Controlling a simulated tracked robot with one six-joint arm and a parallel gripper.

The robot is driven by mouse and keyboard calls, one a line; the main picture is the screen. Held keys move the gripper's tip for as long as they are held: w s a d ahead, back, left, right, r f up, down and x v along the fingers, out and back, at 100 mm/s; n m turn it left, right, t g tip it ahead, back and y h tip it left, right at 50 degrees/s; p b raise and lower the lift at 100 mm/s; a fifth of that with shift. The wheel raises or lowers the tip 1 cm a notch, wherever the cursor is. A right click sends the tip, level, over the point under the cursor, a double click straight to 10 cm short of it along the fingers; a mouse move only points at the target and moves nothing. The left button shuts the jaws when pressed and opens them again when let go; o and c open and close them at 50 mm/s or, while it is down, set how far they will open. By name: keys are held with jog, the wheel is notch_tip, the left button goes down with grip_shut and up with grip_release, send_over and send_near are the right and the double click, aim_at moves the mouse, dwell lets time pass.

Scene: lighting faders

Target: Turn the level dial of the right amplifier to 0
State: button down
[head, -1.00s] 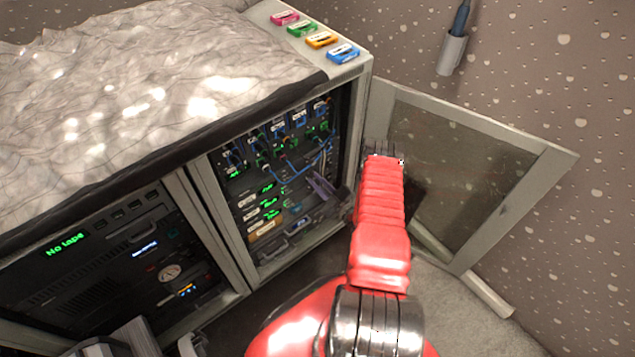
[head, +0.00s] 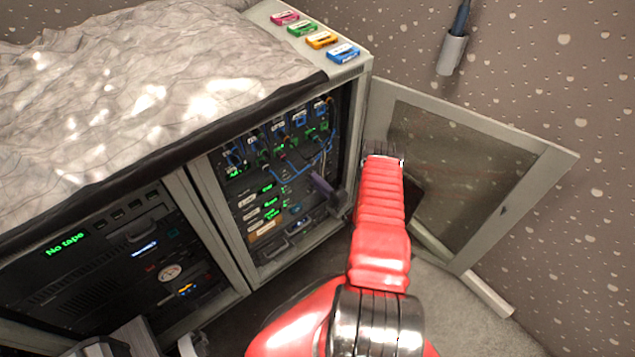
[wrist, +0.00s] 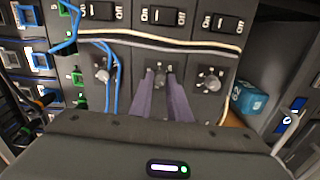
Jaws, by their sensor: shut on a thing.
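The wrist view shows a dark panel with three dials in a row: a left dial (wrist: 102,74), a middle dial (wrist: 160,77) and a right dial (wrist: 209,80). Each has a black On/Off switch above it. My gripper (wrist: 160,84) has purple fingers, shut on the middle dial, one finger on each side. The fingers partly cover its scale, so I cannot read its setting. In the head view my gripper (head: 322,184) reaches into the open rack (head: 222,205); the dials are too small to make out. I cannot tell which dial belongs to the right amplifier.
A blue block (wrist: 248,98) sits right of the dials. In the head view the rack door (head: 555,160) stands open to the right, and several coloured cassettes (head: 322,40) lie on top.

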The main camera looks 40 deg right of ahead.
jog(key=shift+a+f+n, duration=0.2)
jog(key=shift+a+n, duration=0.05)
jog(key=shift+n, duration=0.15)
jog(key=c, duration=1.9)
grip_release()
jog(key=shift+o, duration=1.2)
jog(key=shift+d+r, duration=0.1)
jog(key=shift+d, duration=0.05)
jog(key=s, duration=1.3)
jog(key=shift+s+d, duration=0.2)
jog(key=shift+s, duration=0.2)
jog(key=shift+m, duration=0.3)
